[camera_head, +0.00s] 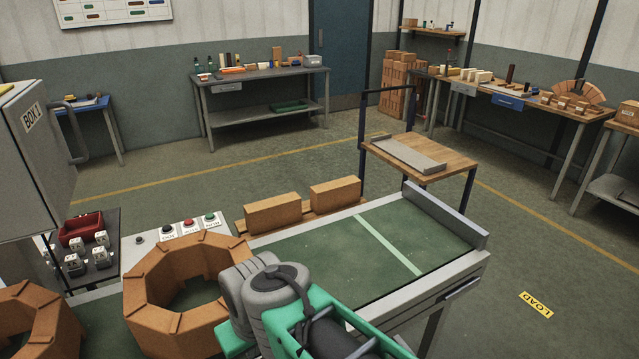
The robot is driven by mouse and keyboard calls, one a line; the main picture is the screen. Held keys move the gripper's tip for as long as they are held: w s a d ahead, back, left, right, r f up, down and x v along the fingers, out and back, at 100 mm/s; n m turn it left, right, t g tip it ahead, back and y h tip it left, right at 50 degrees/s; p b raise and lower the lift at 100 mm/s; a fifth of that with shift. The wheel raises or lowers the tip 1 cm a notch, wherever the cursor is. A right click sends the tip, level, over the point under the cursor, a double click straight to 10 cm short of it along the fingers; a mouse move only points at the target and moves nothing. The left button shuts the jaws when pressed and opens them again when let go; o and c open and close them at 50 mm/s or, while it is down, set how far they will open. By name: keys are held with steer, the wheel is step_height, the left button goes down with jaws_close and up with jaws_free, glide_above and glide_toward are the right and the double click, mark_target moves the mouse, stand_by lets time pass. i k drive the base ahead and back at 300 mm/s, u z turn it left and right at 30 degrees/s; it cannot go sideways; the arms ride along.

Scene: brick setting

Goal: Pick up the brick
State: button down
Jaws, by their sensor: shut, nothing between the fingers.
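Two loose orange-brown bricks stand in a row on a low wooden board behind the green-topped bench: the left brick (271,214) and the right brick (335,194). Wedge-shaped bricks form a ring (153,308) on the bench at the lower left. Part of a second brick ring (28,325) shows at the left edge. Which brick is meant, I cannot tell. My grey and green arm covers the bottom middle, in front of the bench and close to the ring's right side. My gripper's fingers do not show.
The bench's green top (345,255) is clear around a pale stripe, with a raised end plate (445,215) at right. A button panel (188,229), red tray (80,229) and grey cabinet (35,160) stand left. A wooden cart (440,162) stands behind.

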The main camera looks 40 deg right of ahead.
mark_target(325, 198)
steer(key=z, duration=1.2)
